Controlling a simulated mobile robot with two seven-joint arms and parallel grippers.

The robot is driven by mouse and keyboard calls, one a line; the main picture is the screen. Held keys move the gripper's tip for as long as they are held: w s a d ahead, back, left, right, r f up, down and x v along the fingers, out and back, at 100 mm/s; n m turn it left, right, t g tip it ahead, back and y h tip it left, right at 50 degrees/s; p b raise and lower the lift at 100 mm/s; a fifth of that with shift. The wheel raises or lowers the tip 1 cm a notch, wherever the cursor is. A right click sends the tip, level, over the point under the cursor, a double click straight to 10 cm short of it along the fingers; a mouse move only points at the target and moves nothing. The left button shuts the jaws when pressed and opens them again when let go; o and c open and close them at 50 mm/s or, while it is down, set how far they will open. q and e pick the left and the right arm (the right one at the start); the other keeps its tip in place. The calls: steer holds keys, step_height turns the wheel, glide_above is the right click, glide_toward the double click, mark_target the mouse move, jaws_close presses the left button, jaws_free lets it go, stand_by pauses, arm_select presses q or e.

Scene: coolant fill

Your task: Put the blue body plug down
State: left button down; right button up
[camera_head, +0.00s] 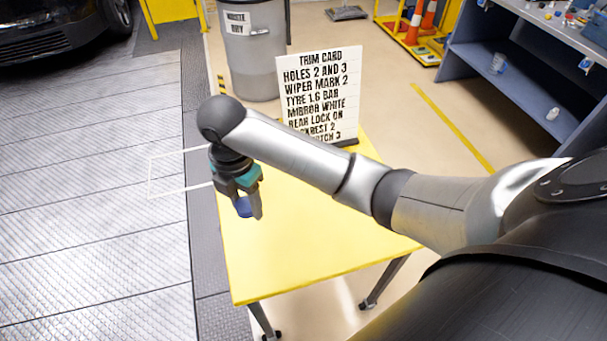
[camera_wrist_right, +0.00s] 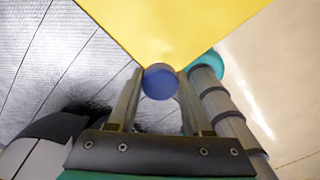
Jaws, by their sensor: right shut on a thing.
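The blue body plug (camera_head: 243,207) is held between the fingertips of my right gripper (camera_head: 247,208) in the head view. The gripper points down over the left part of the yellow table (camera_head: 300,245), and the plug looks to be above the tabletop; the exact gap cannot be told. In the right wrist view the round blue face of the plug (camera_wrist_right: 160,82) shows between the two fingers (camera_wrist_right: 160,90), with the yellow table (camera_wrist_right: 175,30) beyond it. My left gripper is in neither view.
A trim card (camera_head: 320,95) stands upright at the table's back. The front and middle of the tabletop are bare. A grey bin (camera_head: 253,60) stands behind, and blue shelving (camera_head: 510,75) is at the upper right. A dark car (camera_head: 55,30) is at the upper left.

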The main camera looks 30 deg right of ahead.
steer(key=shift+f, duration=0.2)
steer(key=b, duration=0.3)
glide_above(260, 253)
step_height(260, 253, down, 15)
steer(key=shift+r, duration=0.1)
steer(key=shift+f+b, duration=0.8)
steer(key=shift+f, duration=1.5)
steer(key=shift+f, duration=0.1)
steer(key=o, duration=1.1)
steer(key=shift+c, duration=0.2)
step_height(260, 253, up, 12)
steer(key=p, duration=0.3)
